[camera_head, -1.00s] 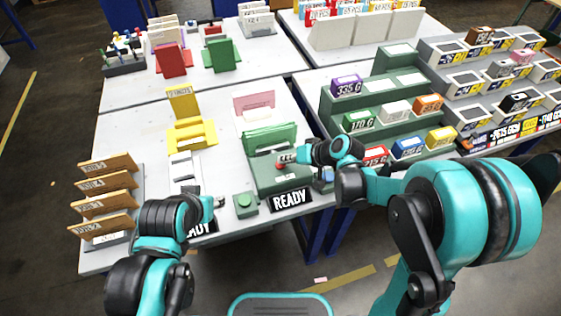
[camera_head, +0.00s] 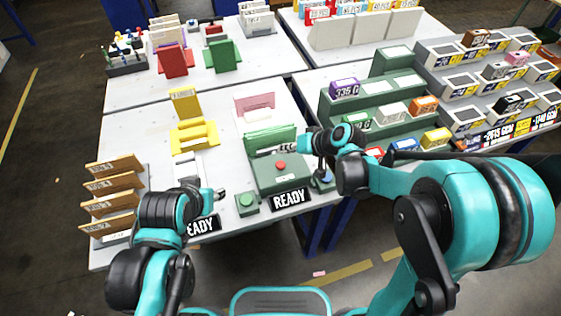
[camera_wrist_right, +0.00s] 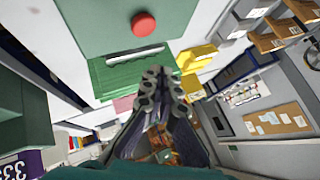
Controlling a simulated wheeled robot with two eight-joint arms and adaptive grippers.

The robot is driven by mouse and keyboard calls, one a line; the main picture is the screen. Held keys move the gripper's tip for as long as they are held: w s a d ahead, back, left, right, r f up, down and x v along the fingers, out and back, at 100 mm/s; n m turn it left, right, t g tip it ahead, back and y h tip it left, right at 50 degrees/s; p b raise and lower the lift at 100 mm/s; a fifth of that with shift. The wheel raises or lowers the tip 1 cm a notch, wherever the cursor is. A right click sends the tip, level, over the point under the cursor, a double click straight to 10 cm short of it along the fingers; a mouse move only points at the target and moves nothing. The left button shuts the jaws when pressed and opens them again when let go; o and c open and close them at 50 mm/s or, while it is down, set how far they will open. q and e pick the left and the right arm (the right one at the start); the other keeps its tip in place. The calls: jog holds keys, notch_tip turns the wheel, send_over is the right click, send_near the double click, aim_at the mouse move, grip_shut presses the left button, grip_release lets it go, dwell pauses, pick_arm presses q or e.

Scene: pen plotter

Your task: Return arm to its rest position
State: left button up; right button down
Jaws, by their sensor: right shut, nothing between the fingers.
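My right arm reaches in from the right in the head view. Its gripper (camera_head: 268,151) is shut and empty, at the green plotter station (camera_head: 267,185), just behind the red button (camera_head: 281,165). In the right wrist view the closed fingers (camera_wrist_right: 158,74) point towards the green panel, with the red button (camera_wrist_right: 143,24) beyond them and clear of the fingertips. My left gripper (camera_head: 220,193) is low at the table's front, beside a partly covered READY sign (camera_head: 203,226). Its fingers are too small to judge.
A green button box (camera_head: 247,203) and a READY sign (camera_head: 290,199) stand at the front edge. Brown card holders (camera_head: 112,186) are at left and a yellow holder (camera_head: 194,135) is at centre. Green stepped shelves (camera_head: 375,105) with small boxes stand close to my right arm.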

jog(key=s+d+r+m+t+h, duration=0.1)
jog(key=s+d+r+h, duration=0.2)
jog(key=s+d, duration=0.5)
jog(key=s+d+r+h, duration=0.3)
jog(key=s+d, duration=0.5)
jog(key=s, duration=0.3)
jog(key=shift+d+r+m+t+h, duration=0.15)
jog(key=shift+r+m+t+h, duration=0.25)
jog(key=shift+h, duration=0.3)
